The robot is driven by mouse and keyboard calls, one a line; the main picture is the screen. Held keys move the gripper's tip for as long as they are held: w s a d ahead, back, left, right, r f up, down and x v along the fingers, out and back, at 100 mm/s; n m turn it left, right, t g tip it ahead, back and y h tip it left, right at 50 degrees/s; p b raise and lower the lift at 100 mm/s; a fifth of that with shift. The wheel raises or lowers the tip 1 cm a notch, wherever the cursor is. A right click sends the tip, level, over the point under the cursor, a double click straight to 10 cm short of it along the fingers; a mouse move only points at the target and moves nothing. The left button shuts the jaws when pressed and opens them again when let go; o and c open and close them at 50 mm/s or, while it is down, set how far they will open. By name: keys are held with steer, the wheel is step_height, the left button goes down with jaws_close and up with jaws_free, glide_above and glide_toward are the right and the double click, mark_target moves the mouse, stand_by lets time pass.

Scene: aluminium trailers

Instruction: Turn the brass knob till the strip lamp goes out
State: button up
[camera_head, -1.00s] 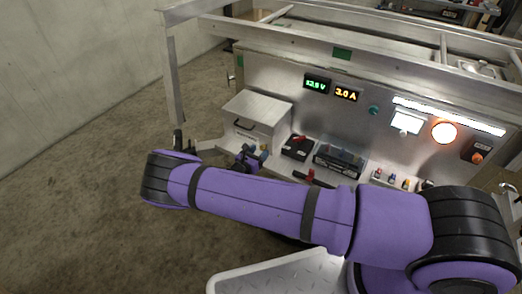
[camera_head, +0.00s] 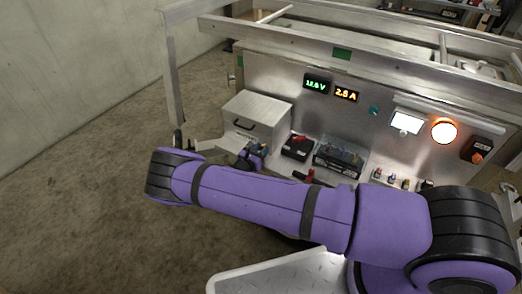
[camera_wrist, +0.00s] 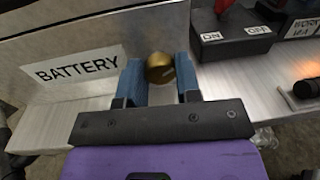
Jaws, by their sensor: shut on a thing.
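The round brass knob (camera_wrist: 159,68) sits between the two blue fingers of my gripper (camera_wrist: 160,80) in the wrist view, beside a "BATTERY" label (camera_wrist: 77,68). My gripper is shut on the knob. The strip lamp (camera_head: 450,114) on the upright panel is dark. The round orange lamp (camera_head: 443,131) below it is lit, and so is the white screen (camera_head: 406,122).
A green voltage display (camera_head: 316,84) and an amber current display (camera_head: 346,94) are lit above.

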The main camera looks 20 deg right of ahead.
steer(key=m, duration=0.4)
stand_by(0.3)
steer(key=o, duration=0.9)
steer(key=v, duration=1.1)
steer(key=shift+r, duration=0.2)
steer(key=shift+d, duration=0.1)
